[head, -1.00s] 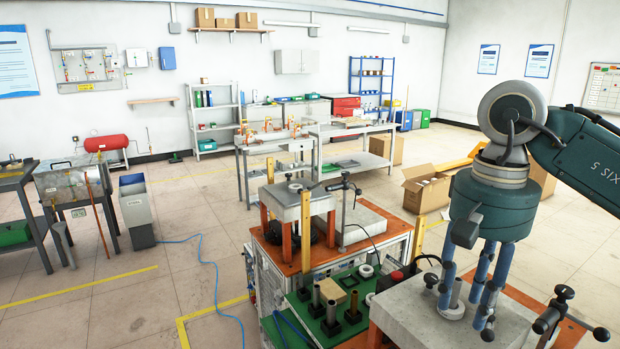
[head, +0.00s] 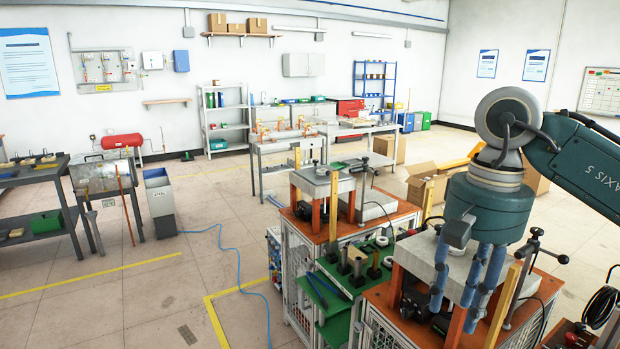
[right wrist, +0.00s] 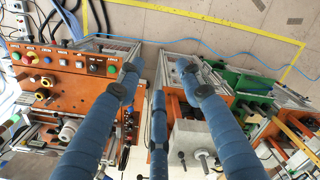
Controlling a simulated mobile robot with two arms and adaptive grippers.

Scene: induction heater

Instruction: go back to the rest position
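My right gripper (head: 462,300) hangs fingers down at the right of the head view, in front of the nearer orange-topped station (head: 400,318). Its several blue padded fingers are spread apart with nothing between them, which the right wrist view also shows (right wrist: 158,82). In the head view the fingers overlap a grey block (head: 418,252) on orange legs; I cannot tell the exact gap, but no grasp shows. My left gripper and left arm are not in view.
A second station with a grey plate (head: 322,182) stands behind, with a green tool board (head: 330,288) beside it. An orange panel with buttons (right wrist: 62,62) shows in the right wrist view. Open tiled floor (head: 130,310) lies to the left, crossed by a blue hose (head: 238,270).

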